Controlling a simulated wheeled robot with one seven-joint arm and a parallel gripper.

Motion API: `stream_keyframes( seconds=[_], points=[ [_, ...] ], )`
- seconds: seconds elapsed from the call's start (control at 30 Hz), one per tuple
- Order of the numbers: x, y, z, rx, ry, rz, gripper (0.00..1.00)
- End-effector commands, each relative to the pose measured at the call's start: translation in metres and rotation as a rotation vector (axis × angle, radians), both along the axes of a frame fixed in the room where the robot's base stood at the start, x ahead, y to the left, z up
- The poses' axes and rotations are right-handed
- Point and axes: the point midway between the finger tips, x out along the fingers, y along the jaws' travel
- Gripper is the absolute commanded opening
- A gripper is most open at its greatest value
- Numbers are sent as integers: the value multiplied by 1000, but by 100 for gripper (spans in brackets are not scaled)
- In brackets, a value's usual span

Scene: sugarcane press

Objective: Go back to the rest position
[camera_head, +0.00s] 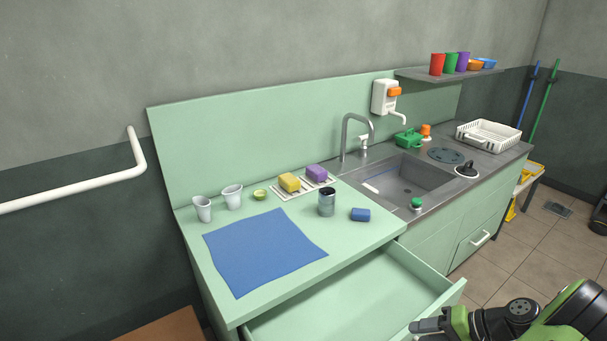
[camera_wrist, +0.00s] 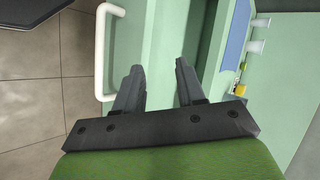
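My gripper (camera_wrist: 157,85) shows in the wrist view with its two dark fingers apart and nothing between them. It is over the open drawer, whose white handle (camera_wrist: 103,50) lies to the left of the fingers, apart from them. In the head view my gripper (camera_head: 424,326) is at the bottom right, in front of the open, empty-looking drawer (camera_head: 350,300). My green and black arm reaches in from the bottom right corner.
The sink (camera_head: 402,180) is beyond. Tiled floor (camera_head: 540,245) is free at right.

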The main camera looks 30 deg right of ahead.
Motion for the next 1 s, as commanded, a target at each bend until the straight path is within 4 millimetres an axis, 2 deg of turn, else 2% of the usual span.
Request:
stream_keyframes(
  seconds=[0.03, 0.13, 0.23, 0.33, 0.47, 0.5, 0.6, 0.7, 0.8, 1.0],
  points=[
    [28, 17, 32, -59, 68, 97, 39],
    [69, 59, 80, -185, 184, 254, 39],
    [97, 110, 126, -334, 262, 387, 39],
    [109, 165, 170, -496, 295, 498, 39],
    [99, 234, 220, -704, 270, 605, 39],
    [91, 253, 233, -763, 247, 631, 39],
    [63, 290, 260, -891, 163, 682, 39],
    [37, 309, 275, -970, 72, 710, 39],
    [20, 316, 281, -1007, 9, 723, 39],
    [14, 318, 281, -1018, -13, 725, 39]
  ],
)
